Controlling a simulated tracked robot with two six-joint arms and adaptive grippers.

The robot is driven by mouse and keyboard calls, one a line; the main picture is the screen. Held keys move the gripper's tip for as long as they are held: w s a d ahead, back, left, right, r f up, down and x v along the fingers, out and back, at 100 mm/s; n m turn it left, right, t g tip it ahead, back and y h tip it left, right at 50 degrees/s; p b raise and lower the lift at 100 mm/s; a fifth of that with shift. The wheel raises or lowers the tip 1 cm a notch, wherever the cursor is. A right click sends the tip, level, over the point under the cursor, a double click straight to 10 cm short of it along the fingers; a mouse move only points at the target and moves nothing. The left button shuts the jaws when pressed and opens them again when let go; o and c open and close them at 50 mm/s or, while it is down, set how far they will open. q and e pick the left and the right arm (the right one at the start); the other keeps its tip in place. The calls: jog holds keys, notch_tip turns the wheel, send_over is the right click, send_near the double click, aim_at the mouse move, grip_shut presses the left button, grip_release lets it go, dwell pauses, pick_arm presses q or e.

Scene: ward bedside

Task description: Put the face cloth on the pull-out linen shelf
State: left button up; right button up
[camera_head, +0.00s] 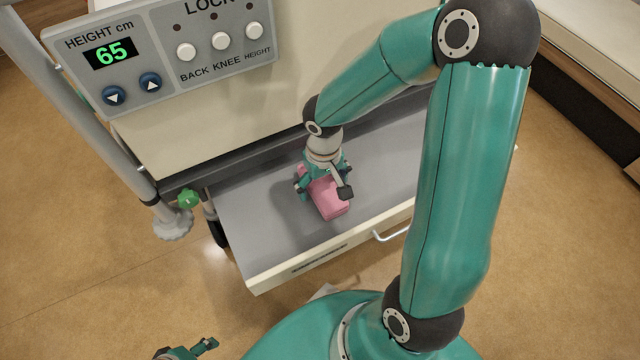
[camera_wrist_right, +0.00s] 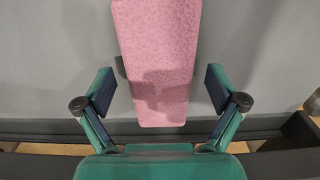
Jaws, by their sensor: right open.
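The pink folded face cloth (camera_head: 328,202) lies on the grey surface of the pulled-out linen shelf (camera_head: 256,222), under the bed end. My right gripper (camera_head: 324,187) is right above the cloth, its fingers apart on either side of it. In the right wrist view the cloth (camera_wrist_right: 158,60) reaches between the two open fingers (camera_wrist_right: 160,92), with a gap on each side. The shelf surface (camera_wrist_right: 60,45) fills most of that view. My left gripper (camera_head: 188,350) shows only in part at the bottom edge, and its jaws cannot be made out.
The bed-end control panel (camera_head: 165,55) reads 65 and sits above the shelf. A green knob (camera_head: 187,198) and a bed leg foot (camera_head: 170,224) are left of the shelf. The shelf has a front handle (camera_head: 392,234). Bare shelf surface lies on both sides of the cloth.

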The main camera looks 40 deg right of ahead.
jog(key=shift+r, duration=0.1)
jog(key=shift+r, duration=0.15)
notch_tip(320, 180, up, 12)
jog(key=p, duration=0.4)
dwell(0.3)
